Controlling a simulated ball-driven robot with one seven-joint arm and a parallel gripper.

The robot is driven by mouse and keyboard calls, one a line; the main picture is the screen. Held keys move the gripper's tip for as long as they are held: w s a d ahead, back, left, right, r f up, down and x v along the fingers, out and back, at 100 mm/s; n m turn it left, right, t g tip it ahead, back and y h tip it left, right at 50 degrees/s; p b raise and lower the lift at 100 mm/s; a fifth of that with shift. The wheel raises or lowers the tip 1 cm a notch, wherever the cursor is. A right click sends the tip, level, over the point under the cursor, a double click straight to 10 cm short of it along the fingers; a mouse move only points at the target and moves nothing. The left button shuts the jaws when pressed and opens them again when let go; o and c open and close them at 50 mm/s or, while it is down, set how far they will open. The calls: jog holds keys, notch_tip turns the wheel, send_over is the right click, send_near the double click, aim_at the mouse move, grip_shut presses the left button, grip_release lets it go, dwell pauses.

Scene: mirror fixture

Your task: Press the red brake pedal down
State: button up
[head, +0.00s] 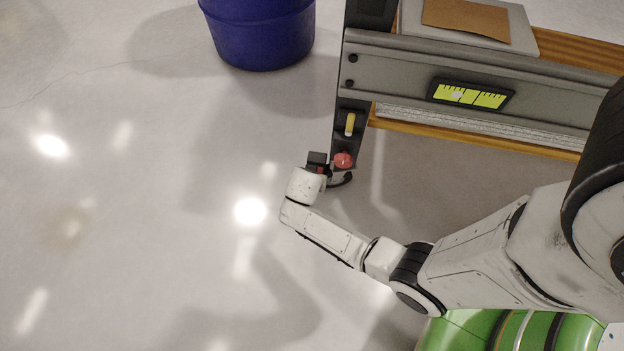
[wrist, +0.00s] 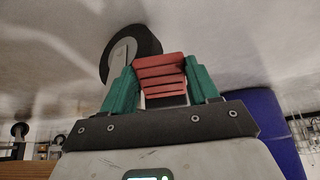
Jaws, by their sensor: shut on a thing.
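The red brake pedal (wrist: 160,72) is a ridged block in the wrist view, in front of a dark caster wheel (wrist: 148,40). My gripper (wrist: 159,78) has its two green fingers on either side of the pedal, shut on it. In the head view, a red part (head: 343,160) shows at the foot of the fixture's dark post, right beside the end of my arm. The fingers are mostly hidden there. I cannot tell how far down the pedal is.
The grey fixture rail (head: 400,78) with a yellow-green gauge (head: 470,95) spans the upper right above a wooden frame. A blue bin (head: 262,35) stands at the top, also in the wrist view (wrist: 264,115). The floor at left is clear.

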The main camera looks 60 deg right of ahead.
jog(key=o, duration=1.1)
jog(key=shift+c, duration=0.2)
jog(key=p+v, duration=0.6)
jog(key=v, duration=0.4)
jog(key=shift+a+r, duration=0.25)
jog(key=shift+r, duration=0.05)
jog(key=shift+s, duration=0.1)
